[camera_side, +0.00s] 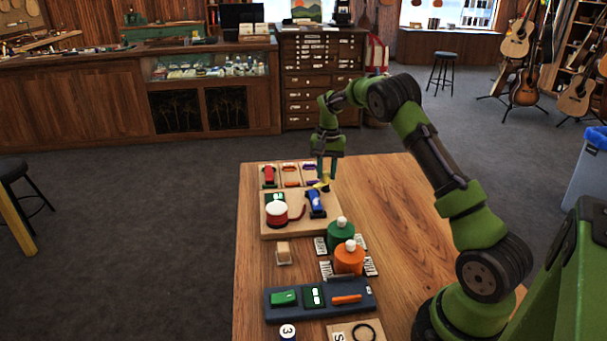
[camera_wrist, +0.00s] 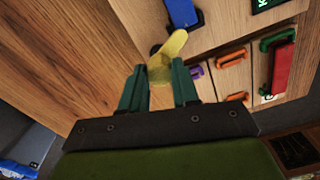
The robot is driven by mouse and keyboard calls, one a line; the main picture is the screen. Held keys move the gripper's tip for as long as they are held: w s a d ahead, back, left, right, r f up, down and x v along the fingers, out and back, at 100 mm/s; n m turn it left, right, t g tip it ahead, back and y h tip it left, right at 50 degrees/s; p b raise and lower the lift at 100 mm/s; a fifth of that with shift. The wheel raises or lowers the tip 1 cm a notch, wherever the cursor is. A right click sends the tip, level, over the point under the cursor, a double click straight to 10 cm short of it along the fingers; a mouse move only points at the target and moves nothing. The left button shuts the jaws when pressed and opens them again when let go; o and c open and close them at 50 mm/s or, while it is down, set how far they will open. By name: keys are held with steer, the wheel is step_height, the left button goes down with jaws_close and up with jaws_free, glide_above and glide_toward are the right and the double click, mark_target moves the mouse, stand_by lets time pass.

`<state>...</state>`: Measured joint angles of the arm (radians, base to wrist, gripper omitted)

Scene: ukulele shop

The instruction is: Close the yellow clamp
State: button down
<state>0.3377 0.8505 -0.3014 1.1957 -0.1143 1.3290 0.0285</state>
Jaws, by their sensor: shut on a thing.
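The yellow clamp (camera_side: 321,185) is at the far right corner of the wooden board, just beyond a blue piece (camera_side: 315,203). In the wrist view the yellow clamp (camera_wrist: 168,48) shows as a rounded yellow part sticking up at a slant, with a dark bit at its left. I cannot tell whether it is joined to the blue piece (camera_wrist: 183,12). My gripper (camera_side: 326,177) points down over it. In the wrist view my gripper (camera_wrist: 160,76) has its green fingers either side of the lower yellow part, shut on it. The clamp's lower end is partly hidden.
The wooden board (camera_side: 290,231) also holds a red-and-white round piece (camera_side: 277,214). Behind it is a rack with red (camera_side: 269,175), orange and purple pieces. Green (camera_side: 340,236) and orange (camera_side: 348,260) bottles stand nearer. The table (camera_side: 395,200) is clear to the right.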

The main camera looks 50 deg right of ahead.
mark_target(327, 173)
steer(key=shift+n, duration=0.9)
steer(key=c, duration=0.8)
jaws_free()
step_height(327, 173, up, 17)
steer(key=shift+f, duration=0.1)
